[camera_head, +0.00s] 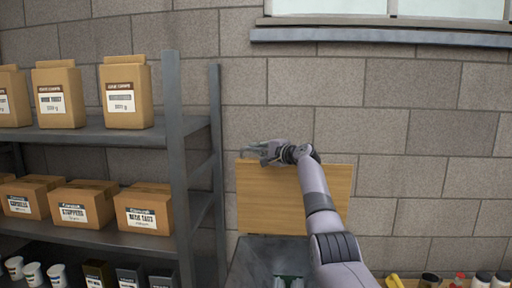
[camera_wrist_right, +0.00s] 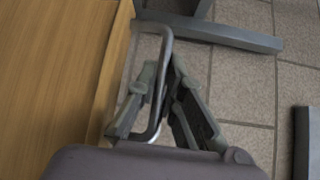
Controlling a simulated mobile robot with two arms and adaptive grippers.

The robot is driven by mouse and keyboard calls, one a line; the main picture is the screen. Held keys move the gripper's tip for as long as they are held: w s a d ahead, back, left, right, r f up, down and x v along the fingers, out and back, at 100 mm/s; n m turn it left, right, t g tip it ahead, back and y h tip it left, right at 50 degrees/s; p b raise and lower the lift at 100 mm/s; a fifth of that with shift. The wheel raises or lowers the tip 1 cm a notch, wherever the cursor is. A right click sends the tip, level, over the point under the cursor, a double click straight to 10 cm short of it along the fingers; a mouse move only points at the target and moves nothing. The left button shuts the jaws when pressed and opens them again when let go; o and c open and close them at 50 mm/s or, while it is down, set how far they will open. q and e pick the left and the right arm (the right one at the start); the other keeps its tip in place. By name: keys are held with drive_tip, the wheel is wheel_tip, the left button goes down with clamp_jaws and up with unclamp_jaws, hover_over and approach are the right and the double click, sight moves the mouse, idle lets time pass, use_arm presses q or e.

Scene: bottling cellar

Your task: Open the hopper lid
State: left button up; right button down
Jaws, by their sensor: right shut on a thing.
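The hopper lid (camera_head: 295,195) is a wooden panel standing raised, close to upright, at the back of the grey hopper (camera_head: 262,255). My right gripper (camera_head: 262,152) is at the lid's upper left edge in the head view. In the right wrist view my right gripper (camera_wrist_right: 165,100) is shut on the lid's metal loop handle (camera_wrist_right: 154,130), and the wooden lid (camera_wrist_right: 60,70) fills the left side. Inside the hopper, some pale green-white items show low in the opening, partly cut off by the frame and my arm. My left gripper is not in view.
A grey metal shelf (camera_head: 100,135) with paper bags and cardboard boxes (camera_head: 143,208) stands to the left, its post (camera_head: 176,160) close to the hopper. Small jars and bottles (camera_head: 482,280) stand at the lower right. A block wall (camera_head: 410,130) is behind.

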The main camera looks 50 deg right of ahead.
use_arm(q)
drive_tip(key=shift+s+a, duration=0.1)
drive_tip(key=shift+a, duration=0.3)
use_arm(e)
drive_tip(key=shift+a+f, duration=0.1)
drive_tip(key=c, duration=1.7)
unclamp_jaws()
drive_tip(key=shift+w, duration=0.1)
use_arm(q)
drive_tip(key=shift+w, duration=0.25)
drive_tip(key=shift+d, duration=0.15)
use_arm(e)
drive_tip(key=shift+s, duration=0.5)
drive_tip(key=s, duration=0.3)
drive_tip(key=s+a, duration=0.1)
drive_tip(key=s, duration=0.3)
drive_tip(key=s+r, duration=0.1)
drive_tip(key=s, duration=0.3)
drive_tip(key=shift+a, duration=0.15)
drive_tip(key=shift+f, duration=0.1)
